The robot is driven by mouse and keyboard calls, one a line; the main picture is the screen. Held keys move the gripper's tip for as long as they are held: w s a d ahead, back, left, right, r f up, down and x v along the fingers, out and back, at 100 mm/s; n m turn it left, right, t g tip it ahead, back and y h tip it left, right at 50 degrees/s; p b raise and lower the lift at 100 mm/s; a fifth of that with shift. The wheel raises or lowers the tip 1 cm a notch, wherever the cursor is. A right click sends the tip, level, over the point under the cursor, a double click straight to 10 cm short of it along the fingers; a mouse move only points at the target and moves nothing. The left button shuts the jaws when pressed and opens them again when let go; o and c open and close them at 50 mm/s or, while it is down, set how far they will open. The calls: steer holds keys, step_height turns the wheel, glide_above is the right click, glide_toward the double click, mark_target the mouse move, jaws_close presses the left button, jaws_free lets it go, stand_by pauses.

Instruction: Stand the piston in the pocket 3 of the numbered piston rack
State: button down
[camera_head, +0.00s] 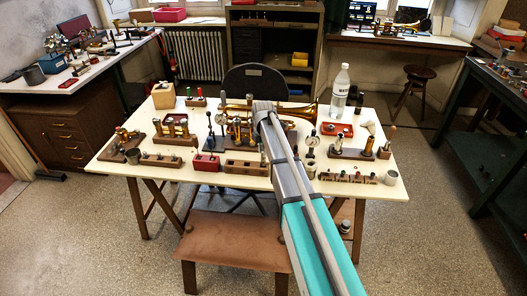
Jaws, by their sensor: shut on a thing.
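My arm reaches from the bottom right up over the worktable, and its grey end (263,108) is above the table's middle. My gripper is hidden behind this arm, so its jaws and anything in them do not show. I cannot make out the piston. A long wooden block with pockets (240,169) lies at the table's front middle, partly covered by my arm; it may be the piston rack. Its numbers are too small to read. A thin grey upright part (262,156) shows at its right end, beside my arm; I cannot tell what it is.
The cream worktable (115,160) is crowded. A brass horn (300,112) lies behind my arm. A clear bottle (340,90) and a red tray (336,129) stand at right. Wooden stands (175,138) are at left. A brown bench (235,240) is in front.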

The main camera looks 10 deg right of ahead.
steer(key=shift+f+b, duration=1.7)
steer(key=shift+f, duration=0.1)
steer(key=shift+c, duration=2.1)
jaws_free()
steer(key=shift+r, duration=0.2)
